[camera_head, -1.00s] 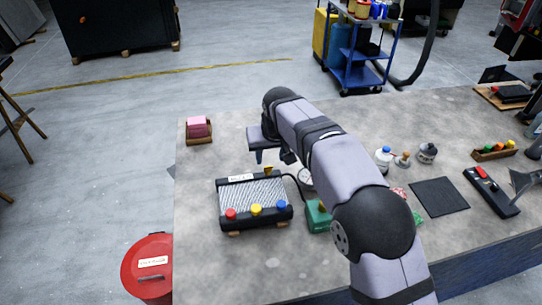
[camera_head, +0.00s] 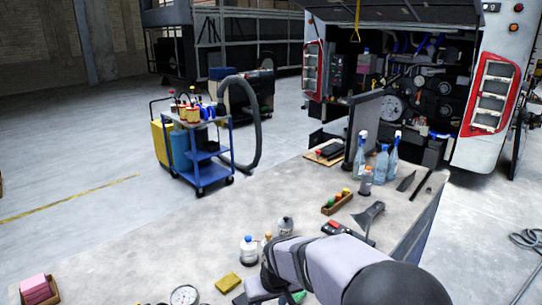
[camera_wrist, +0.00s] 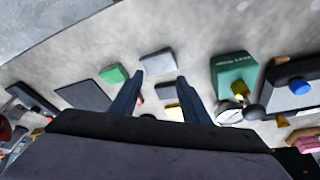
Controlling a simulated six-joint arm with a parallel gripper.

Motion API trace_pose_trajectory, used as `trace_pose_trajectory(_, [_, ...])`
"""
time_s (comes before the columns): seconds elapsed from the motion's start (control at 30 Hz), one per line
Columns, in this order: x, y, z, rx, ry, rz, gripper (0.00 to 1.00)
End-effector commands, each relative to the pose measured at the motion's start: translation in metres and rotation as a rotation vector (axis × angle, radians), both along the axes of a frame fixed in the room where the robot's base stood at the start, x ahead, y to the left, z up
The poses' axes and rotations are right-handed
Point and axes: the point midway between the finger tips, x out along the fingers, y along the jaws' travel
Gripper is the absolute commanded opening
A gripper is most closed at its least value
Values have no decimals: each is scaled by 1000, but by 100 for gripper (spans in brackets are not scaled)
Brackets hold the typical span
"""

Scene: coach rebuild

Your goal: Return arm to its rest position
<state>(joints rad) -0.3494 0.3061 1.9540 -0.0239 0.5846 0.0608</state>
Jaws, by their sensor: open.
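My arm (camera_head: 325,265) reaches in from the lower right of the head view, low over the workbench (camera_head: 165,240). Its gripper end is partly cut off at the bottom edge there. In the wrist view my gripper (camera_wrist: 160,82) is open, its two dark fingers apart with nothing held between them.
A green box (camera_wrist: 235,72), a round gauge (camera_wrist: 229,114) and a device with a blue button (camera_wrist: 298,87) lie to the right. A blue cart (camera_head: 205,160) stands behind the bench.

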Motion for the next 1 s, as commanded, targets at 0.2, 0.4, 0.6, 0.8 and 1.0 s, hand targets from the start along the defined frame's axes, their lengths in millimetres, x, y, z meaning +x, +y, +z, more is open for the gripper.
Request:
trace_pose_trajectory(0.2, [-63,-95,-24,-6,34,-168,42])
trace_pose_trajectory(0.4, [-117,-140,-41,-9,56,-273,42])
trace_pose_trajectory(0.6, [-158,-153,-41,-19,128,-310,42])
trace_pose_trajectory(0.8, [-190,-152,-30,-37,238,-309,42])
trace_pose_trajectory(1.0, [-206,-152,-24,-45,292,-307,42])
